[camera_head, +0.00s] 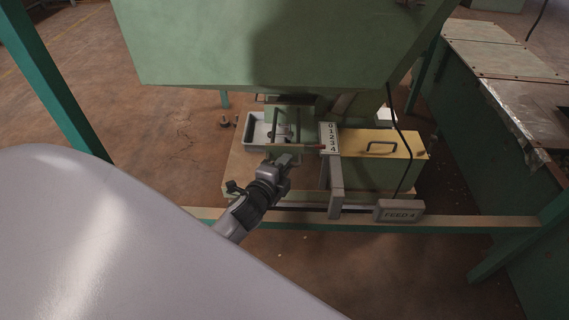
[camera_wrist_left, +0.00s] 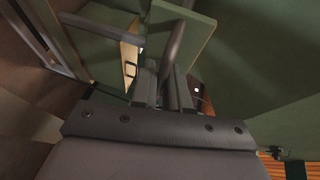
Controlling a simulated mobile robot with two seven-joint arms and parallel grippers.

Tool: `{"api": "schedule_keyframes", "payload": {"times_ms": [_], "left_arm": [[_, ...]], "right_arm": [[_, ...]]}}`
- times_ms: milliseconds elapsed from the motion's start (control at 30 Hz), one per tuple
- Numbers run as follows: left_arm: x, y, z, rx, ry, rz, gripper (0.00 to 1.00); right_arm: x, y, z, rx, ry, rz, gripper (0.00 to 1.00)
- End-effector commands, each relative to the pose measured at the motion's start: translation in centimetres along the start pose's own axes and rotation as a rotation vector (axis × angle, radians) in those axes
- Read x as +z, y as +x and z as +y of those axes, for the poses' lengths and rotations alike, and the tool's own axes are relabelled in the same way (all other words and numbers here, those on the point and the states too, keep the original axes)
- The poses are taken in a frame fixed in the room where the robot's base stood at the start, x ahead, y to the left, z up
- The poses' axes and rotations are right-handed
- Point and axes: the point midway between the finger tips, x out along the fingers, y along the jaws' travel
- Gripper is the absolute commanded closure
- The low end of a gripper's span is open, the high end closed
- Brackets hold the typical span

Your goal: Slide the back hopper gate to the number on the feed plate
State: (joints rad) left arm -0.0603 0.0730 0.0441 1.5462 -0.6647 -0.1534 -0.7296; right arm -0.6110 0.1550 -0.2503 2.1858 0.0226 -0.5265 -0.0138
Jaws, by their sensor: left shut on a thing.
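The green hopper (camera_head: 290,45) fills the top of the head view. Under it the gate (camera_head: 296,148) shows only partly, with a reddish pointer (camera_head: 315,147) reaching toward the number scale (camera_head: 330,137). The scale runs from 0 at the far end to 4 at the near end, and the pointer appears near 3 or 4; I cannot tell exactly. The feed plate (camera_head: 398,211) seems to read "FEED 4". My left gripper (camera_head: 286,162) is shut on the gate's handle, a grey bar (camera_wrist_left: 174,48) between the fingers in the left wrist view. My right gripper is out of view.
A pale tray (camera_head: 258,133) sits left of the gate. A green box with a yellow lid and black handle (camera_head: 382,148) stands right of the scale. A green frame rail (camera_head: 470,221) crosses in front. A green bench (camera_head: 510,75) stands at right.

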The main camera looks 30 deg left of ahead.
Motion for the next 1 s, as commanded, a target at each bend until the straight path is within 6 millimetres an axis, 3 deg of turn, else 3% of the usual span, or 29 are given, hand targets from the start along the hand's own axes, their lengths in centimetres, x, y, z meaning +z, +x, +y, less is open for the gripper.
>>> {"api": "schedule_keyframes", "payload": {"times_ms": [33, 100, 133, 533, 700, 1000], "left_arm": [[-0.3, -0.3, 0.5, 0.008, -0.002, 0.006, 1.0], [-0.3, -0.3, 0.5, 0.009, -0.002, 0.006, 0.69], [-0.3, -0.3, 0.5, 0.009, -0.002, 0.006, 0.64], [-0.2, -0.8, 0.2, 0.006, -0.002, 0.004, 0.64], [-0.2, -3.0, 0.2, 0.007, -0.002, 0.003, 0.64], [-0.2, -6.6, 0.3, 0.007, -0.003, 0.004, 0.64]], "right_arm": [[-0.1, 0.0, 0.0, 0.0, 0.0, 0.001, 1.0], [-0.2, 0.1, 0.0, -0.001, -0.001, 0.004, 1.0], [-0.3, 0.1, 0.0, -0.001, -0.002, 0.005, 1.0], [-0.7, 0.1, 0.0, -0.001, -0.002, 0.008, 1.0], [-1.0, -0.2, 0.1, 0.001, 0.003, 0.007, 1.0], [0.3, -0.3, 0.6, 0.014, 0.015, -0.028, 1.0]]}}
